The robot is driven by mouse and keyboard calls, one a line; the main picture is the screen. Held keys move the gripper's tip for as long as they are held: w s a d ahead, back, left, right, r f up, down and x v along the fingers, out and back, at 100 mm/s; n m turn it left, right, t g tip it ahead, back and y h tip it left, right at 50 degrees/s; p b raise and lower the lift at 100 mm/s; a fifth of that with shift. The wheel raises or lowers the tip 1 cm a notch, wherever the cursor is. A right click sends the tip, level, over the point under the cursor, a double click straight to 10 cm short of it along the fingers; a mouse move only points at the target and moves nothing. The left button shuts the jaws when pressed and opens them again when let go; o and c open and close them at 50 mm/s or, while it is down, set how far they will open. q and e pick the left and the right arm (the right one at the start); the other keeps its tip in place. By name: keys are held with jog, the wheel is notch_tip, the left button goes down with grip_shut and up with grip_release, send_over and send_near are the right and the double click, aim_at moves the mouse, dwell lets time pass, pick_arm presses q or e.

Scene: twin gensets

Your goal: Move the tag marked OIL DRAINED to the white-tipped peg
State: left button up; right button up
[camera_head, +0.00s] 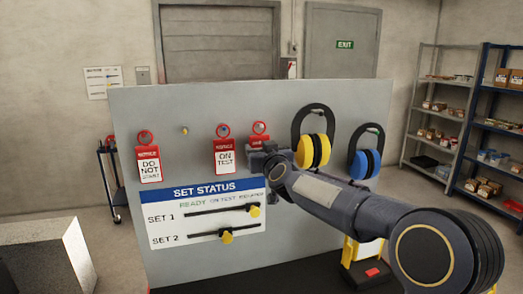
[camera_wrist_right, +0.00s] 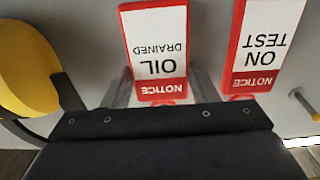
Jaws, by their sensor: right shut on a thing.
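The OIL DRAINED tag (camera_wrist_right: 160,50) is red and white. It shows upside down in the right wrist view, between the two fingers of my right gripper (camera_wrist_right: 162,84), which is shut on it. In the head view only the tag's red top (camera_head: 260,128) shows, at the upper middle of the grey board; my right gripper (camera_head: 257,147) hides the rest. A bare peg (camera_head: 184,131) sticks out of the board between the DO NOT START and ON TEST tags. It looks yellowish, and its tip colour is hard to tell. My left gripper is not in view.
The ON TEST tag (camera_head: 226,156) hangs close beside the held tag. The DO NOT START tag (camera_head: 148,164) hangs at far left. Yellow earmuffs (camera_head: 314,150) and blue earmuffs (camera_head: 366,163) hang to the right. A SET STATUS panel (camera_head: 206,212) with two sliders lies below.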

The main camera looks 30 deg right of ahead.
jog(key=o, duration=1)
jog(key=shift+o, duration=0.2)
jog(key=shift+s, duration=0.1)
jog(key=s+a+f+g+y, duration=0.2)
jog(key=s+a+f+g, duration=0.2)
jog(key=s+f, duration=0.4)
jog(key=s+a+f+g+y, duration=0.3)
jog(key=s+a+f, duration=0.4)
jog(key=s, duration=1.1)
jog(key=s+a+f+n+g+y, duration=0.1)
jog(key=s+a+f+g+y, duration=0.2)
jog(key=s, duration=1.1)
jog(key=a+f+g, duration=0.1)
jog(key=a+f, duration=0.2)
jog(key=f, duration=0.3)
jog(key=shift+a+f+g, duration=0.25)
jog(key=shift+f+g, duration=0.1)
jog(key=shift+g, duration=0.05)
jog(key=shift+w, duration=0.1)
